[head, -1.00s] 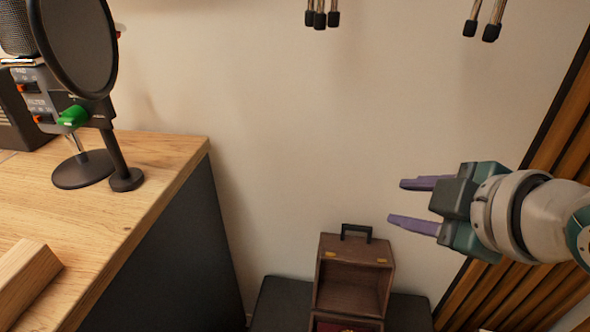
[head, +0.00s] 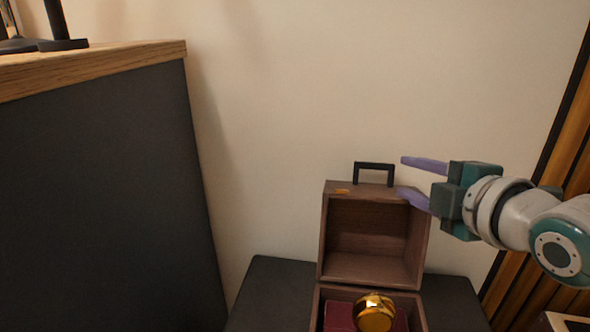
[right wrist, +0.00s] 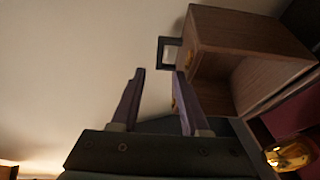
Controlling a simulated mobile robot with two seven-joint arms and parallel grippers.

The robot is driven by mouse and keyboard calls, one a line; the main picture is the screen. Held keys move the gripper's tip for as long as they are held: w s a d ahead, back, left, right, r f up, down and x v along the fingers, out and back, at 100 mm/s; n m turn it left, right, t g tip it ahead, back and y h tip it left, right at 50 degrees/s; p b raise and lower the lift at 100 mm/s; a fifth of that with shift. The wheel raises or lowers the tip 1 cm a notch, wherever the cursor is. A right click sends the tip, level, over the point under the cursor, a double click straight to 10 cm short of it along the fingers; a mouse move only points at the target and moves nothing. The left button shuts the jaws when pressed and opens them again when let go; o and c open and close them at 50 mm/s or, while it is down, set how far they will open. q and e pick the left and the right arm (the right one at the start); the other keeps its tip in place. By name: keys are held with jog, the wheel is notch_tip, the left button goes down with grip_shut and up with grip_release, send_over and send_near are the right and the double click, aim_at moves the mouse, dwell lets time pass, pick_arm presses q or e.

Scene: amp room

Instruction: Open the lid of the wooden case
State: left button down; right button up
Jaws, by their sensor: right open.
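The wooden case (head: 318,308) stands on a dark surface with its lid (head: 372,262) raised upright at the back, its hollow inside facing me. A black handle (head: 374,165) sits on the lid's upper edge. My right gripper (head: 413,180) is open, its purple fingers pointing left at the lid's top right corner. In the right wrist view the lid (right wrist: 240,40) is right of the fingers (right wrist: 160,75), one finger overlapping its edge; I cannot tell whether they touch. Nothing is between the fingers. My left gripper is not in view.
A round gold object (head: 374,312) lies in the case on a red item (head: 339,316). A desk with a wooden top (head: 120,57) and dark side stands at the left. A plain wall is behind, and wooden slats (head: 570,130) are at the right.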

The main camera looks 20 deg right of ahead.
aim_at(376, 167)
jog(key=b+x, duration=0.4)
jog(key=x, duration=0.4)
jog(key=shift+w+f, duration=0.1)
jog(key=shift+f, duration=0.05)
jog(key=shift+w+b, duration=0.3)
jog(key=shift+w, duration=0.1)
grip_shut()
dwell(0.8)
